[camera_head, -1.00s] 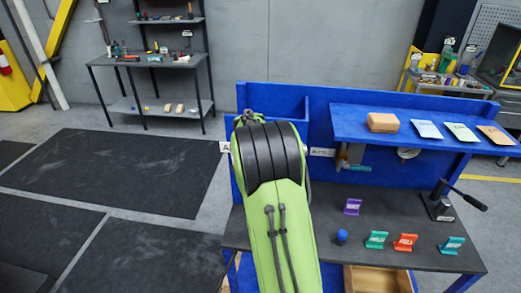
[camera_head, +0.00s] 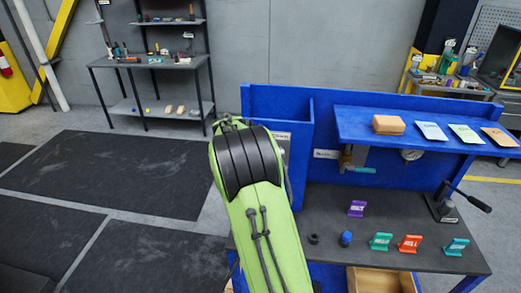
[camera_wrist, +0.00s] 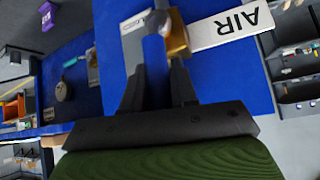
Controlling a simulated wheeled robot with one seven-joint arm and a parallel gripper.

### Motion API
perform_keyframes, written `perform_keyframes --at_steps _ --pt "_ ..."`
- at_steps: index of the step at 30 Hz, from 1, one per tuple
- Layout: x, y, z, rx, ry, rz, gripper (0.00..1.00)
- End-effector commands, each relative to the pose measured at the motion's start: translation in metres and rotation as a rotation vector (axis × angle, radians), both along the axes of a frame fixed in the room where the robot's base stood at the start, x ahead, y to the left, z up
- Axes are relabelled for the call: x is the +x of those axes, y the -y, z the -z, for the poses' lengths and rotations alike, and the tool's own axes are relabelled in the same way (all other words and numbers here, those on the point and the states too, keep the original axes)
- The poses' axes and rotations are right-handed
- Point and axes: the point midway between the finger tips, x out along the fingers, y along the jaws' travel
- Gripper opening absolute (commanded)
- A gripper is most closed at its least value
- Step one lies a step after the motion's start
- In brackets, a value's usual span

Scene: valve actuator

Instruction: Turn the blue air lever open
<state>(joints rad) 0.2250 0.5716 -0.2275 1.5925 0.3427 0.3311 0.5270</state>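The blue air lever (camera_wrist: 156,62) stands in the middle of the wrist view, in front of a brass fitting (camera_wrist: 178,38). The white AIR label (camera_wrist: 230,25) is beside it and appears upside down. My gripper (camera_wrist: 157,75) has one dark finger on each side of the lever, and both fingers look closed against it. In the head view my green arm hides the gripper, the lever and the AIR label.
The blue bench panel (camera_head: 312,168) carries another valve with a teal handle (camera_head: 362,169) and a gauge (camera_head: 411,155). Several coloured tags, including an orange one (camera_head: 409,244), stand on the dark worktop. A shelf (camera_head: 450,143) juts out above.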

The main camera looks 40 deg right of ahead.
Motion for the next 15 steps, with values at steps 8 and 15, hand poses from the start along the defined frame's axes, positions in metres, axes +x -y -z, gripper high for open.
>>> perform_keyframes --at_steps 8,15 --pt "0.000 0.000 0.001 0.002 -0.001 0.000 0.48" --pt "-0.003 -0.008 -0.009 -0.001 0.004 -0.003 0.48"
